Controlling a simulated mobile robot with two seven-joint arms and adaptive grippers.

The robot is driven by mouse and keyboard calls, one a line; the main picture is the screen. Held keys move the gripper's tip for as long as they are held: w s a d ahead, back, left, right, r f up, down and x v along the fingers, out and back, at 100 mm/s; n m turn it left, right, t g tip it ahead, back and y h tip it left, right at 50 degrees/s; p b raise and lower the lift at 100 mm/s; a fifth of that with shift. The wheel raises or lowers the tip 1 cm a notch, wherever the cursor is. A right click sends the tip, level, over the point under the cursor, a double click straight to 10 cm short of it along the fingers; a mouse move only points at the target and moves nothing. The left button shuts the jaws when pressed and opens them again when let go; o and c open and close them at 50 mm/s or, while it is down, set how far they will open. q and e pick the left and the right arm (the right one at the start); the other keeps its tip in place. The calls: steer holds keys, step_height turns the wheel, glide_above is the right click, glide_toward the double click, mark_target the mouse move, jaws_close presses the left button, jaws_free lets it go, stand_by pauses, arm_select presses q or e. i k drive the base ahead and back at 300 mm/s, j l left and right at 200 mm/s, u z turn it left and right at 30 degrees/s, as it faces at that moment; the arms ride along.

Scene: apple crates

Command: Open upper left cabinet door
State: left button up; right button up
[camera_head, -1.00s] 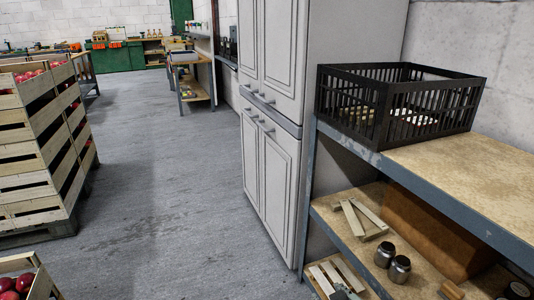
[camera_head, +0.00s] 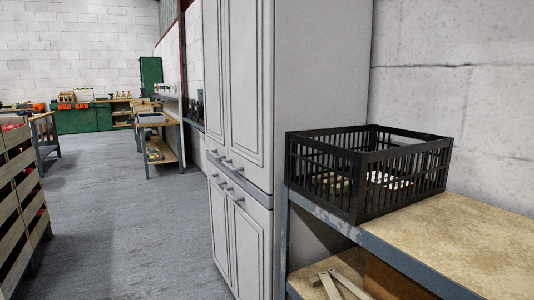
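A tall white-grey cabinet (camera_head: 272,128) stands in the middle of the head view, seen at an angle from its right front. Its upper left door (camera_head: 214,80) is the farther, narrower-looking one, beside the upper right door (camera_head: 247,85). Both upper doors look shut, and their tops are cut off by the frame. Small knob-like handles (camera_head: 222,159) sit near the doors' lower edges. The lower doors (camera_head: 237,240) below also look shut. Neither of my grippers is in view.
A workbench (camera_head: 455,235) with a black plastic crate (camera_head: 405,185) adjoins the cabinet's right side. Stacked wooden apple crates (camera_head: 17,205) stand at the left. Grey floor (camera_head: 120,220) between them and the cabinet is clear. Benches (camera_head: 160,140) stand farther back.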

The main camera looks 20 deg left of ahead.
mark_target(212, 12)
steer(key=i+j+z, duration=0.4)
steer(key=j, duration=0.25)
steer(key=j+z, duration=0.2)
steer(key=j, duration=0.15)
steer(key=i+j, duration=0.1)
steer(key=j, duration=0.25)
steer(key=i+j+z, duration=0.1)
steer(key=j, duration=0.3)
steer(key=i+j, duration=0.15)
steer(key=j, duration=0.2)
steer(key=z, duration=0.05)
